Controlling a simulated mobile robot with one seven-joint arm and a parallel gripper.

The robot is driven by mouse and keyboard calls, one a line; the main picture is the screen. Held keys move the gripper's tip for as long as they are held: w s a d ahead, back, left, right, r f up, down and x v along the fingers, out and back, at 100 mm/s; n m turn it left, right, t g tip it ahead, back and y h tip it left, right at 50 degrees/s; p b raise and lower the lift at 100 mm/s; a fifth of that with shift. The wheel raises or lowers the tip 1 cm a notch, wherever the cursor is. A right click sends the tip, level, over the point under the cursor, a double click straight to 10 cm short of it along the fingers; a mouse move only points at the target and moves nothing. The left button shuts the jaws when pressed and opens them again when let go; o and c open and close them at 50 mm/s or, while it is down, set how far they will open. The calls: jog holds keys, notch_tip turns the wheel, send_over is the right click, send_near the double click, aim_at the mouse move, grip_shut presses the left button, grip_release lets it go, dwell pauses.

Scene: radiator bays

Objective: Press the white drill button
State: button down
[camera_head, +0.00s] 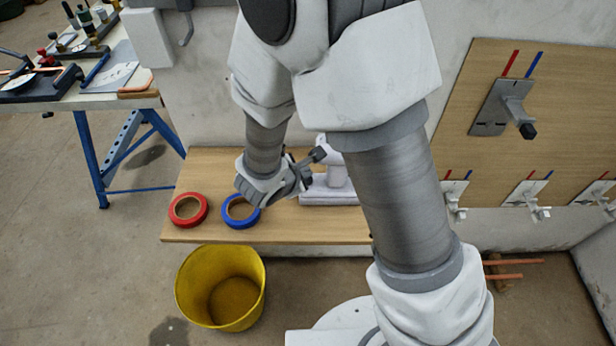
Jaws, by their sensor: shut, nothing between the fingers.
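My gripper (318,155) is shut and empty. Its fingertips are at the left side of the drill's upper body. I cannot tell whether they touch it.
A blue tape roll (229,220) and a red tape roll (202,216) lie on the wooden bench (290,232), left of the drill. A yellow bucket (258,300) stands on the floor in front. A wooden panel (590,110) with metal brackets is at right.

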notch_tip(320, 180, up, 6)
jog(key=p, duration=0.3)
dwell(0.5)
dwell(0.5)
